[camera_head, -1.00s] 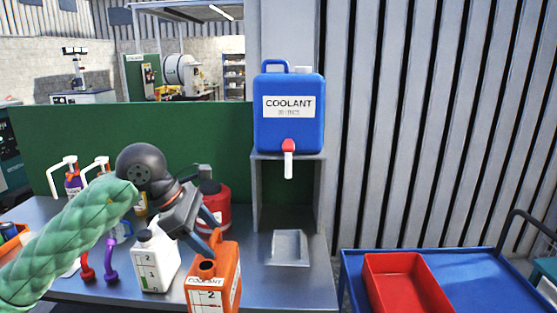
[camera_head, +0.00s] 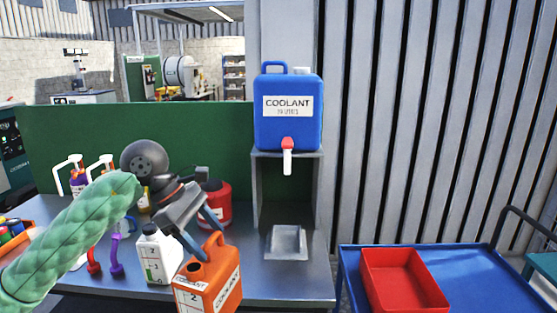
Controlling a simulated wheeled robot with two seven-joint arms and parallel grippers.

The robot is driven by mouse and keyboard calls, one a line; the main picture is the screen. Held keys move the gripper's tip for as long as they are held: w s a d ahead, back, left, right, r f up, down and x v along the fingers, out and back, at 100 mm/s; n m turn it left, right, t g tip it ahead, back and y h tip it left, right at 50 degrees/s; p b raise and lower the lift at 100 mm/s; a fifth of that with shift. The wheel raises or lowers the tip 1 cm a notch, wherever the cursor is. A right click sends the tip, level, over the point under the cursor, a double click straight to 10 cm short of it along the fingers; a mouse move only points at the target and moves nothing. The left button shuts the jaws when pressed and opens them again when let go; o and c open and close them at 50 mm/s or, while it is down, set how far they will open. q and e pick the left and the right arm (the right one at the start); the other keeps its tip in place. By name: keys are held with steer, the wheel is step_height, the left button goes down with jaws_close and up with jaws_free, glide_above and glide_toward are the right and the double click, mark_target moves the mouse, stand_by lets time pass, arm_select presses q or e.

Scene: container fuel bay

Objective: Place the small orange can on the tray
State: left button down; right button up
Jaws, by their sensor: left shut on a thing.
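The small orange can (camera_head: 209,287), labelled COOLANT, is at the front of the metal bench in the head view, tilted, with its lower end cut off by the frame's bottom edge. My left gripper (camera_head: 208,239) is shut on the can's handle from above. I cannot tell whether the can touches the bench. A shallow metal tray (camera_head: 287,242) lies on the bench under the blue coolant tank's tap. A red tray (camera_head: 403,280) lies on the blue cart at the right. Both trays look empty. My right gripper is not in view.
The blue coolant tank (camera_head: 289,112) stands on a grey stand. A white jug (camera_head: 158,257) is close left of the can; a red container (camera_head: 217,203) stands behind my gripper. The bench (camera_head: 300,285) is clear to the can's right. A gap separates bench and blue cart (camera_head: 470,272).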

arm_select(q)
steer(key=shift+w+a+f+m+g, duration=0.1)
steer(key=shift+m+g, duration=0.2)
steer(key=shift+m, duration=0.2)
steer(key=shift+w+a+f+m+g, duration=0.1)
steer(key=shift+m+g, duration=0.2)
steer(key=shift+m, duration=0.2)
steer(key=m, duration=0.1)
steer(key=m+g, duration=0.1)
steer(key=shift+w+a+f+m+y, duration=0.25)
steer(key=shift+w+f+m+y, duration=0.05)
steer(key=shift+w+m, duration=0.1)
steer(key=a+f+m+g+y, duration=0.1)
steer(key=f+m, duration=0.3)
steer(key=f, duration=1.1)
steer(key=a+f+m+g+y, duration=0.2)
steer(key=f+m, duration=0.3)
steer(key=f, duration=1)
steer(key=shift+s+a+f+g+y, duration=0.15)
steer(key=shift+s+a+g+y, duration=0.2)
steer(key=shift+a, duration=0.4)
steer(key=shift+w, duration=0.15)
